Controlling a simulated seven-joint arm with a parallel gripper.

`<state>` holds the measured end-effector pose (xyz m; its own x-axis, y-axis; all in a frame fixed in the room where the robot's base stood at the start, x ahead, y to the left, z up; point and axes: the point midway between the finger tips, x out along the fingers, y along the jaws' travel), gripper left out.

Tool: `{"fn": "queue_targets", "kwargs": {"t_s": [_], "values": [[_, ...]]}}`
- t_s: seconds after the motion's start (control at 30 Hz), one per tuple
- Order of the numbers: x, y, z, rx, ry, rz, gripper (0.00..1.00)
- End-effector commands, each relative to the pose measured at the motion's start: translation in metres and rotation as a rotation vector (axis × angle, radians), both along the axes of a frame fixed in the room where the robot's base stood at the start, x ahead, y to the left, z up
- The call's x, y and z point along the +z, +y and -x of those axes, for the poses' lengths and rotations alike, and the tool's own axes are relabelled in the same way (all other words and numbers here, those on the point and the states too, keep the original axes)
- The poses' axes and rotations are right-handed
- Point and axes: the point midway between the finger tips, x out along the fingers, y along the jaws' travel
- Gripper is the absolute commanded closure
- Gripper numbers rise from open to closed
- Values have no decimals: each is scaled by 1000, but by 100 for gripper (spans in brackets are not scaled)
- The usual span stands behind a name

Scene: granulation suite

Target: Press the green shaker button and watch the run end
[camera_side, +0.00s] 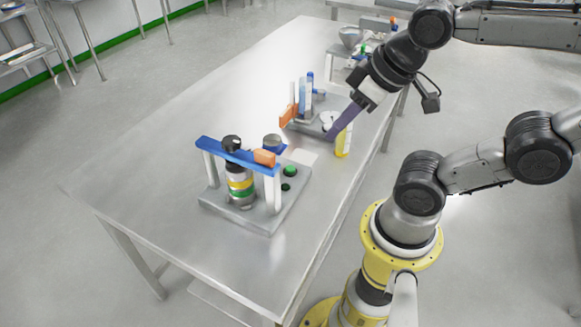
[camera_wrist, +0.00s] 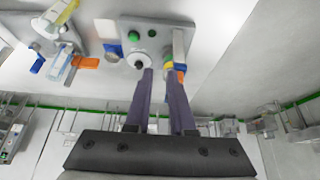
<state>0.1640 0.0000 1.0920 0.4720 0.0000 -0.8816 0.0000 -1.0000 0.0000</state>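The shaker (camera_side: 228,213) stands on the near half of the table in the side view, with a blue crossbar (camera_side: 238,154) over a banded stack (camera_side: 240,186). A bright green button (camera_side: 290,170) sits at the right of its base, with a smaller, darker green one (camera_side: 286,187) in front. In the wrist view a bright green button (camera_wrist: 133,36) shows above and left of the fingertips. My gripper (camera_side: 329,134) is behind and right of the shaker, clear of the buttons. Its two purple fingers (camera_wrist: 160,72) stand apart with nothing held between them.
A yellow bottle (camera_side: 342,144) stands close beside my fingers. A funnel (camera_side: 350,38) stands farther back. The table's front left (camera_side: 130,170) is bare.

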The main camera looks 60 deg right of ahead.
Motion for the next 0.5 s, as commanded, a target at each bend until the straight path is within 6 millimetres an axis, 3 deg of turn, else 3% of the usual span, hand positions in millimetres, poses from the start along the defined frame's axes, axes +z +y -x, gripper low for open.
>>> {"fn": "queue_targets", "kwargs": {"t_s": [0.03, 0.1, 0.5], "values": [[0, 0, 0, 0, 0, 0, 89], [0, 0, 0, 0, 0, 0, 100], [0, 0, 0, 0, 0, 0, 100]]}}
